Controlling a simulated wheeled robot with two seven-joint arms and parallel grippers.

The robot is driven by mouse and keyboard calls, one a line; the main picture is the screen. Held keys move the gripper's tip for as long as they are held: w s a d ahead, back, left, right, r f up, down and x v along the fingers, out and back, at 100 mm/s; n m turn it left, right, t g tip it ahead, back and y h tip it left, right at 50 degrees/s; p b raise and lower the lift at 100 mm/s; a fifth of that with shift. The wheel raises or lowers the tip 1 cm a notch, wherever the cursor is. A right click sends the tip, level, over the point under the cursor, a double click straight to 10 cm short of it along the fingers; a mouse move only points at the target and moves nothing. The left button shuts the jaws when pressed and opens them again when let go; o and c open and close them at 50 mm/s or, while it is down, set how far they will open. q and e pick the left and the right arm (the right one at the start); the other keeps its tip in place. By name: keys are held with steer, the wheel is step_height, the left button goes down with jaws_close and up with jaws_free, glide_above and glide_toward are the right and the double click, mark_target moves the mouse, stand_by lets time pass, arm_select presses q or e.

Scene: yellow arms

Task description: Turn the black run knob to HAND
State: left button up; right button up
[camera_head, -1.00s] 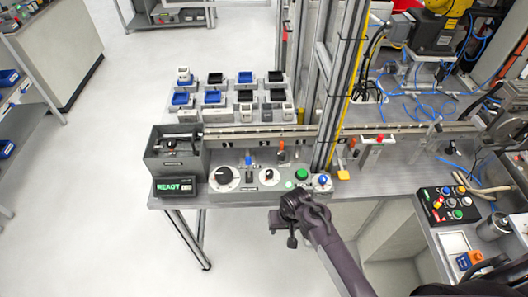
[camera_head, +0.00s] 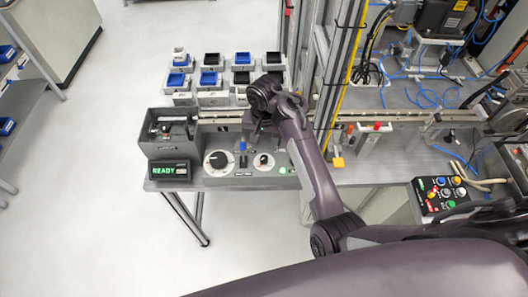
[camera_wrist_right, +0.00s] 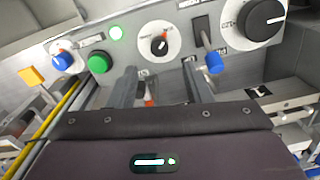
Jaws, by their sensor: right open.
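A small black knob (camera_head: 263,160) sits on a round white plate on the grey control panel. It also shows in the right wrist view (camera_wrist_right: 159,44), its pointer slanted, near the top middle. A larger black knob (camera_head: 217,160) on a white dial sits to its left in the head view. The lettering around both is too small to read. My right gripper (camera_head: 258,130) is above and behind the panel in the head view. In the right wrist view its two fingers (camera_wrist_right: 161,78) are apart and empty, pointing towards the small knob without touching it. My left gripper is out of view.
A blue-tipped lever (camera_wrist_right: 212,62) stands between the two knobs. A green button (camera_wrist_right: 99,62) and a blue knob (camera_wrist_right: 63,60) sit on the small knob's other side. A display reading READY (camera_head: 171,171) stands left of the panel. Trays of bins (camera_head: 209,78) lie behind.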

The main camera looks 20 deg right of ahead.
mark_target(264, 157)
step_height(264, 157, down, 7)
steer(key=shift+s+r+p, duration=0.1)
steer(key=shift+p, duration=0.45)
jaws_close()
